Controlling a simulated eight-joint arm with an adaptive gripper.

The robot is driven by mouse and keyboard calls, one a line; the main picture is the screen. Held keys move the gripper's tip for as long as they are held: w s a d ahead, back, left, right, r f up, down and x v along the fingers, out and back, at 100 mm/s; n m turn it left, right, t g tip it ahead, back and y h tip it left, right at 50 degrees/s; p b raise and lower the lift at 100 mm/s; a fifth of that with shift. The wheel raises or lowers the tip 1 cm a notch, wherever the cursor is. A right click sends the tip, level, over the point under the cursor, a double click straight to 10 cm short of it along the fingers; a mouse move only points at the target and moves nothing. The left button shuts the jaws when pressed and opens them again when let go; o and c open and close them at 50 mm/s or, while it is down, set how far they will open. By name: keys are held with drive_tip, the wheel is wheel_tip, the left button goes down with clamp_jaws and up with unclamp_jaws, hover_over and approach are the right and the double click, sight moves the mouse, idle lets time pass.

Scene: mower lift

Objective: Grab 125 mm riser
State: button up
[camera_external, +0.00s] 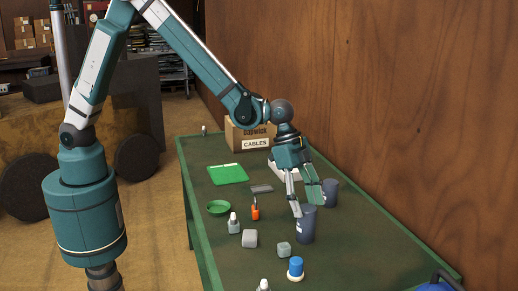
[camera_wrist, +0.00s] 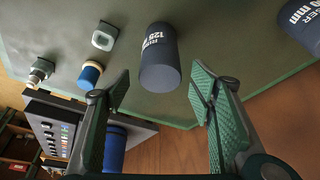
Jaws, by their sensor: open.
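The dark blue-grey riser (camera_wrist: 160,58) marked 125 mm appears beyond and between my fingertips in the wrist view. In the external view, the near dark cylinder (camera_external: 305,229) matches it, standing upright on the green table (camera_external: 350,265). My gripper (camera_external: 307,208) is open and empty, its fingers pointing down close to that cylinder's top. In the wrist view, my gripper (camera_wrist: 160,82) has one finger on each side of the picture. I cannot tell whether either finger touches the riser. A second dark riser (camera_wrist: 303,22) is cut off at the upper right; it also stands farther back (camera_external: 331,192).
A blue-topped white piece (camera_external: 295,268) and grey blocks (camera_external: 250,238) stand near the riser. A green bowl (camera_external: 218,207), orange item (camera_external: 255,211), green sheet (camera_external: 228,174) and cardboard box (camera_external: 247,134) lie farther off. A wooden wall (camera_external: 430,110) borders the table's right side.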

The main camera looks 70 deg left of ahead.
sight(314, 232)
idle(0.3)
drive_tip(key=shift+x, duration=1.3)
drive_tip(key=shift+b+x, duration=0.5)
drive_tip(key=shift+x, duration=2.1)
drive_tip(key=shift+s+a, duration=0.1)
drive_tip(key=c, duration=1.3)
